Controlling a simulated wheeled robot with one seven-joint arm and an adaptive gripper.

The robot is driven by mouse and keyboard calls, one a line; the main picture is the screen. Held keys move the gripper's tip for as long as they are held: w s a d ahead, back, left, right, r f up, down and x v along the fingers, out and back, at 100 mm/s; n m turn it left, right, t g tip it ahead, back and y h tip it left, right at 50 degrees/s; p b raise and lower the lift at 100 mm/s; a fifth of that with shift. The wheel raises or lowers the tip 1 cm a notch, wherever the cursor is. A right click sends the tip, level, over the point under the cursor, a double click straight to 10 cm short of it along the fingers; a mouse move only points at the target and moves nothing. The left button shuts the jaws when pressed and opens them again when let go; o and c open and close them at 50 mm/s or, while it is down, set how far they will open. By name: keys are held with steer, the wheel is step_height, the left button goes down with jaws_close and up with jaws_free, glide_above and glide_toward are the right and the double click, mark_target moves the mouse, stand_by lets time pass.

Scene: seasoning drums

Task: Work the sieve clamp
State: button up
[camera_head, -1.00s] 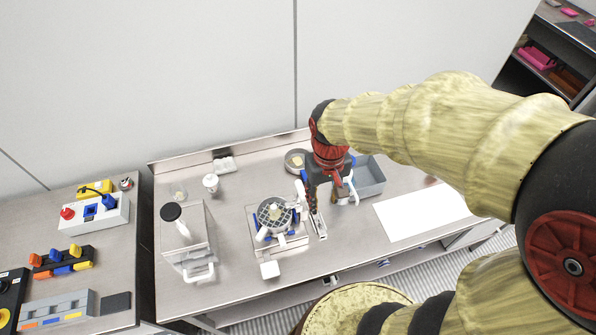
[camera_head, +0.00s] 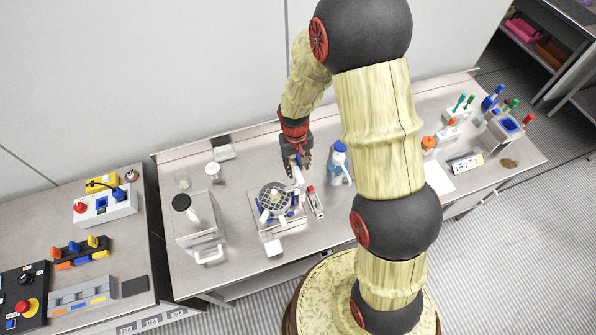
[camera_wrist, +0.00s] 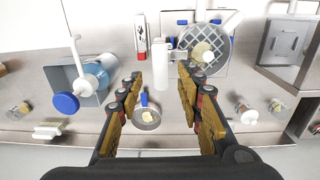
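The sieve (camera_head: 276,201) is a round grey mesh on a white stand with blue parts, on the middle bench. It also shows at upper right in the wrist view (camera_wrist: 207,50). A white cylindrical handle (camera_wrist: 161,77) stands beside the sieve, between my fingers in the picture; I cannot tell which part is the clamp. My gripper (camera_head: 300,167) is just behind the sieve in the head view. In the wrist view my gripper (camera_wrist: 158,82) has its fingers spread wide, with no contact seen.
A red-and-white tool (camera_head: 315,200) lies right of the sieve. A round pan (camera_wrist: 147,119) lies below my fingers in the wrist view. A metal box (camera_head: 190,228) stands left.

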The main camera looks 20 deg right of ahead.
mark_target(298, 174)
steer(key=shift+f+p, duration=0.4)
steer(key=shift+f, duration=1.9)
steer(key=c, duration=0.3)
jaws_close()
